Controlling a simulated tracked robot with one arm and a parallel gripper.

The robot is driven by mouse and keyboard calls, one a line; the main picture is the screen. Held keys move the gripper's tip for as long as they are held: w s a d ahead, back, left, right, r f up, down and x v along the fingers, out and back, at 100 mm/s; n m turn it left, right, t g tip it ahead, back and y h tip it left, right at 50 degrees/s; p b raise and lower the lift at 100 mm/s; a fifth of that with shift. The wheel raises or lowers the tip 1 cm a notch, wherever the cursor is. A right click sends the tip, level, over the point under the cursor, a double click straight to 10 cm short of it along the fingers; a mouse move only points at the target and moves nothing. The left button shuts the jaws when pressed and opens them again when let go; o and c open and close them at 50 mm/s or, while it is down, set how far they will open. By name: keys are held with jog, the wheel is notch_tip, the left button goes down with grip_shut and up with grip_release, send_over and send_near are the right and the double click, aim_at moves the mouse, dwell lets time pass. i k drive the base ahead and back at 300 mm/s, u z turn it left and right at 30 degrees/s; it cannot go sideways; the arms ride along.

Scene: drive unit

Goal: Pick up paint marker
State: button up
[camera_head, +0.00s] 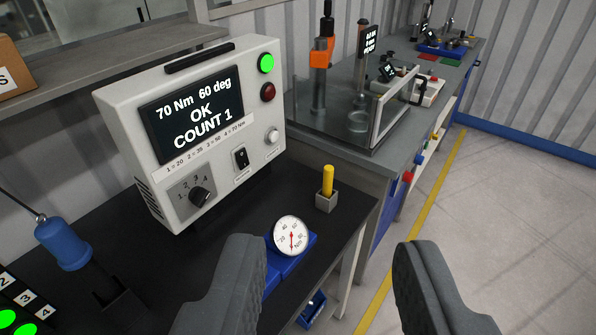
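The yellow paint marker (328,180) stands upright in a small grey square holder (326,201) on the black bench top, near its right edge. My gripper (322,275) is open, with its two dark fingers wide apart at the bottom of the view. Nothing is between the fingertips at their own depth that I can make out as held. The marker is farther off, beyond the fingertips and above them in the picture. The lower part of the marker is hidden inside the holder.
A controller box (200,130) reading "70 Nm 60 deg OK COUNT 1" stands left of the marker. A dial gauge (291,235) on a blue base sits nearer. A blue-handled tool (62,243) is at left. A grey bench (375,150) with a clear guard lies beyond. Floor at right is clear.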

aim_at(329, 170)
jog(key=z, duration=0.25)
jog(key=i, duration=0.85)
jog(key=z, duration=0.6)
